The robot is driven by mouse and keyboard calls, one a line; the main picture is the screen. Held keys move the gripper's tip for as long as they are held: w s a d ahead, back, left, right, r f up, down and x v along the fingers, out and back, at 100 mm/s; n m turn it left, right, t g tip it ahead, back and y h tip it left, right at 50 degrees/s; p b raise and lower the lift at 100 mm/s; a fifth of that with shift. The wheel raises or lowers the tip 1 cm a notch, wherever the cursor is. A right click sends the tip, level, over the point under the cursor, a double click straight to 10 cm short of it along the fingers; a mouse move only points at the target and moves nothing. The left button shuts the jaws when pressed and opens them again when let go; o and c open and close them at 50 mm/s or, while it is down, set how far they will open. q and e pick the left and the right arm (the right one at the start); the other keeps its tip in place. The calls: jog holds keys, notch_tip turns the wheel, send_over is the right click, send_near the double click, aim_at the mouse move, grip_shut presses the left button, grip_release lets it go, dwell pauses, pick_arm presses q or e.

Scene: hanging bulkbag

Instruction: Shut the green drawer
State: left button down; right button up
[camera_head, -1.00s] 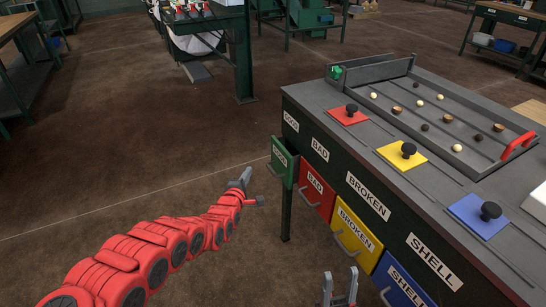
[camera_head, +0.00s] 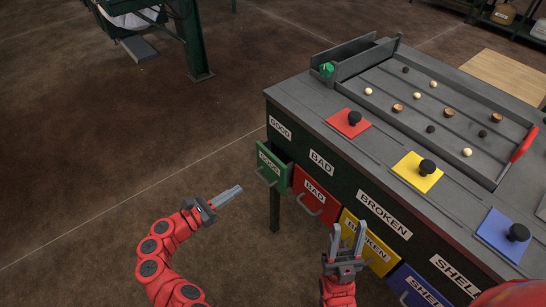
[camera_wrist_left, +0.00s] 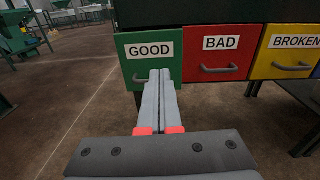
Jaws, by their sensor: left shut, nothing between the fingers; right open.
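The green drawer (camera_head: 272,168), labelled GOOD, is the leftmost in the row under the grey sorting table, and its front stands out from the cabinet. Its grey handle (camera_head: 265,177) hangs on the front. My left gripper (camera_head: 238,190) is shut and empty, pointing toward the drawer front from the left, with a gap in the head view. In the left wrist view the green front (camera_wrist_left: 128,68) is straight ahead, and the shut fingertips (camera_wrist_left: 160,72) overlap its handle in the picture; contact cannot be told. My right gripper (camera_head: 349,230) is open and empty, before the yellow drawer.
The red drawer (camera_head: 314,196), yellow drawer (camera_head: 380,258) and blue drawer (camera_head: 415,290) continue the row to the right. The table (camera_head: 310,122) carries coloured lids with black knobs and a tray of nuts. Brown floor (camera_head: 130,130) left of the drawers is clear.

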pick_arm(q)
jog(key=s+r, duration=0.1)
jog(key=s, duration=0.1)
send_near(278, 167)
jog(key=shift+m+h, duration=0.4)
jog(key=b+x, duration=0.1)
jog(key=x, duration=0.5)
jog(key=shift+w+d+f, duration=0.15)
jog(key=shift+w+d, duration=0.1)
jog(key=shift+d, duration=0.05)
jog(key=b+x, duration=0.1)
jog(key=x, duration=0.3)
jog(key=shift+f, duration=0.1)
jog(key=shift+d, duration=0.1)
jog(key=shift+r, duration=0.25)
